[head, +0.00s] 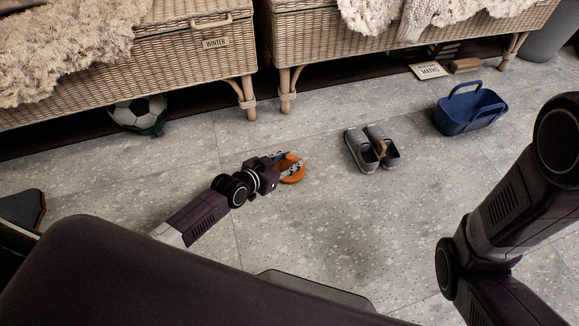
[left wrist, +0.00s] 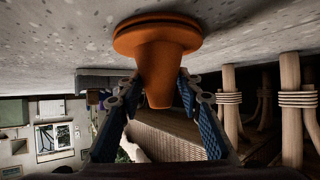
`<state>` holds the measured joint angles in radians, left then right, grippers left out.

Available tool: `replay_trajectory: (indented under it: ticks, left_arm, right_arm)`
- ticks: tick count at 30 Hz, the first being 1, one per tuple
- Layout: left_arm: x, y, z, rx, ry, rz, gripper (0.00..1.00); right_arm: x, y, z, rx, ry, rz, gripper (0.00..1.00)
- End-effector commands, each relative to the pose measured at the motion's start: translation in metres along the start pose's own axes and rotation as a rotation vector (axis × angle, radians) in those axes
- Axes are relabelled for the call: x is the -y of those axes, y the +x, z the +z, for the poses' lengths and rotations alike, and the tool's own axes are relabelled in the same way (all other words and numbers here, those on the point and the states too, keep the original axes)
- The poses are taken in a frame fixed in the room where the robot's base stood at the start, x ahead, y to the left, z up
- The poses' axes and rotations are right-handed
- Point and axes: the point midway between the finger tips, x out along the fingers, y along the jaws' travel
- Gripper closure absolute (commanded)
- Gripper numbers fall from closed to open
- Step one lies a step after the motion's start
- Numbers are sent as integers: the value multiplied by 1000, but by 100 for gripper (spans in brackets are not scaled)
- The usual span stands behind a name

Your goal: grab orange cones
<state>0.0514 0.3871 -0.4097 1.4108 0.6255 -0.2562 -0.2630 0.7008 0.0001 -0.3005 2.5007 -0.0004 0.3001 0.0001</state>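An orange cone (head: 293,177) stands on the grey floor in the middle of the head view, partly hidden by my left gripper (head: 281,163). In the left wrist view the cone (left wrist: 158,45) shows upside down, its round base against the floor at the top of the picture. My left gripper (left wrist: 160,82) is open, with its blue-padded fingers on either side of the cone's body. The fingertips are very close to the cone; I cannot tell whether they touch it. My right arm shows at the right, but its gripper is out of view.
Grey shoes (head: 359,151) with a small tan thing (head: 381,149) between them stand right of the cone. A blue basket (head: 470,110) is farther right. Wicker benches (head: 180,80) line the back, with a football (head: 135,112) underneath. The floor around the cone is clear.

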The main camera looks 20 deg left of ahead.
Motion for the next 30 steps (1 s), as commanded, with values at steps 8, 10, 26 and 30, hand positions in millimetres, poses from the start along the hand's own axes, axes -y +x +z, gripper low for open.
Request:
replay_trajectory:
  ticks: [8,10,26,30]
  left_arm:
    - [0,0,0,-1,0,0,98]
    - [0,0,0,-1,0,0,98]
    - [0,-16,-29,-2,0,0,98]
    - [0,-29,-54,-2,1,0,98]
  right_arm:
    - [0,0,0,0,0,0,100]
    - [0,0,0,0,0,0,100]
    - [-5,24,9,1,0,0,100]
    - [-10,40,18,8,1,5,100]
